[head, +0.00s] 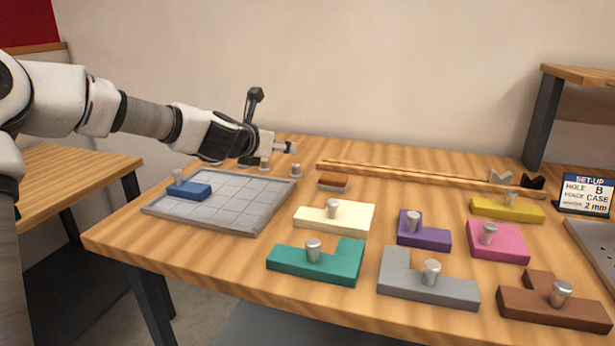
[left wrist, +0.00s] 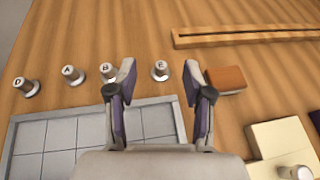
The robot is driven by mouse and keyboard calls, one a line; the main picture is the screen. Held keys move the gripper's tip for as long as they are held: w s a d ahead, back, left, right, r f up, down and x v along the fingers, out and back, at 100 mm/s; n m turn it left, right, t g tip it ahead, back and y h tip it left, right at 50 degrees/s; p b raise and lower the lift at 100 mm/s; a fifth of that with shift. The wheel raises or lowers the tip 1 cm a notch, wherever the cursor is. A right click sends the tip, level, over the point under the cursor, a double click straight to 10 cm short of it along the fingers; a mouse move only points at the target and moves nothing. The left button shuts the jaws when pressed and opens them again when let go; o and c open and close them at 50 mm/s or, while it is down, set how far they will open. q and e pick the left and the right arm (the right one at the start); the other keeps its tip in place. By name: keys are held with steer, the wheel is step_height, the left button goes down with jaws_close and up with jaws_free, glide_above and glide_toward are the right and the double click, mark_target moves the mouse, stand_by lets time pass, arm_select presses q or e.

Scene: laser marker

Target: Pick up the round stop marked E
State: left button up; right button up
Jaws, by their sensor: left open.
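The round stop marked E (left wrist: 160,70) is a small silver post with a flanged foot, standing upright on the wooden table. In the left wrist view it appears between the fingertips of my open left gripper (left wrist: 159,76), with nothing held. In the head view the gripper (head: 290,147) is just above the stop nearest the plate's back right corner (head: 296,171), apparently E; its letter is unreadable there. Stops B (left wrist: 107,71), A (left wrist: 73,75) and D (left wrist: 26,86) stand in a row to its left. B is close to the left finger. My right gripper is not in view.
A grey gridded plate (head: 240,213) with a blue knobbed block (head: 189,190) lies in front of the stops. An orange-brown block (left wrist: 226,79) sits right of E. A wooden rail (head: 400,172) runs behind. Several knobbed colored blocks fill the table's right side.

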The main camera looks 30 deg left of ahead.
arm_select(q)
steer(key=b, duration=0.5)
glide_toward(294, 167)
steer(key=x, duration=0.3)
steer(key=shift+w+a+f, duration=0.1)
steer(key=shift+a+f, duration=0.15)
steer(key=shift+f, duration=0.15)
steer(key=shift+w+f+b, duration=0.2)
steer(key=shift+w+b, duration=0.05)
steer(key=shift+b, duration=0.1)
steer(key=b+x, duration=0.1)
steer(key=x, duration=0.2)
steer(key=b+x, duration=0.2)
steer(key=x, duration=0.1)
steer(key=shift+w+d+r, duration=0.1)
steer(key=shift+w+d, duration=0.05)
steer(key=shift+w, duration=0.45)
steer(key=shift+s+r, duration=0.1)
jaws_close()
